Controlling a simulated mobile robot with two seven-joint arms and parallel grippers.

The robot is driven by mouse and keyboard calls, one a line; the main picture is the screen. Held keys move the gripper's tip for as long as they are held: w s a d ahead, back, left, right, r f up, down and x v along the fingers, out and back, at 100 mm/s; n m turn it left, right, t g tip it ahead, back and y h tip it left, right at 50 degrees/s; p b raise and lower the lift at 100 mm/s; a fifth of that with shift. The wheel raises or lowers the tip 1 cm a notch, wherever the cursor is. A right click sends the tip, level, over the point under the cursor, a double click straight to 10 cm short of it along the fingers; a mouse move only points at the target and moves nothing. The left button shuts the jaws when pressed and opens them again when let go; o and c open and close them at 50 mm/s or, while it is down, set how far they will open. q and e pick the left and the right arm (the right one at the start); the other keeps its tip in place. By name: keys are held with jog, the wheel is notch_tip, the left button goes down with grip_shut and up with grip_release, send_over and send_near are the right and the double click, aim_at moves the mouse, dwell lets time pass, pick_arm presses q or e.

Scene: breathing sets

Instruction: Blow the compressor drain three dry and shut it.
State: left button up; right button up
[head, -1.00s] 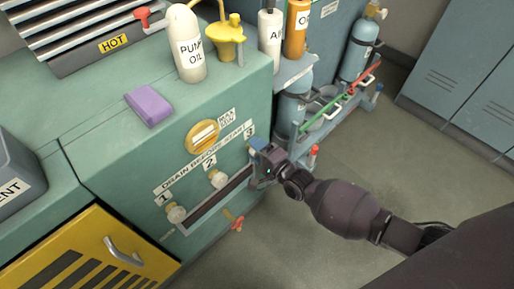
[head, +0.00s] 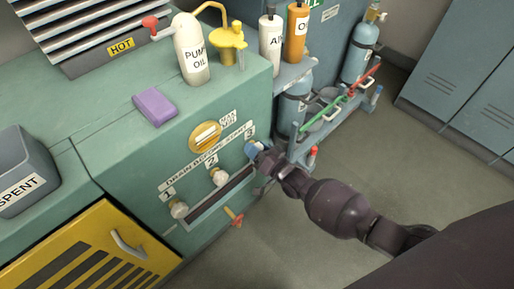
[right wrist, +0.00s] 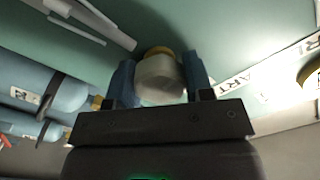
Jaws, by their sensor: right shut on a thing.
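The green compressor cabinet (head: 120,170) has a row of drain knobs under a strip reading DRAIN BEFORE START. Pale knobs one (head: 179,209) and two (head: 219,177) show clearly. My right gripper (head: 254,150) is at drain three, below the label 3, and hides most of its knob in the head view. In the right wrist view the pale drain three knob (right wrist: 159,80) with its brass collar sits between the blue fingertips, which are shut on it. No water or drip is visible there. My left gripper is out of view.
A dark slot (head: 222,190) runs below the knobs, with a red-and-yellow handle (head: 236,217) under it. A purple block (head: 154,106) and the pump oil bottle (head: 192,52) stand on top. Blue cylinders (head: 361,50) stand right; floor in front is clear.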

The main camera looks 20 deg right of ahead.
jog(key=shift+n, duration=1.9)
jog(key=n, duration=0.2)
jog(key=shift+n+p, duration=0.3)
jog(key=shift+p, duration=0.1)
jog(key=shift+n, duration=1.1)
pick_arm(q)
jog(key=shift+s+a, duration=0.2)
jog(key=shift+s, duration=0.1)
pick_arm(e)
jog(key=shift+n, duration=0.8)
jog(key=o, duration=0.9)
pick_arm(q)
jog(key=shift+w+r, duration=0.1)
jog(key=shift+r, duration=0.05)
pick_arm(e)
jog(key=shift+s, duration=0.15)
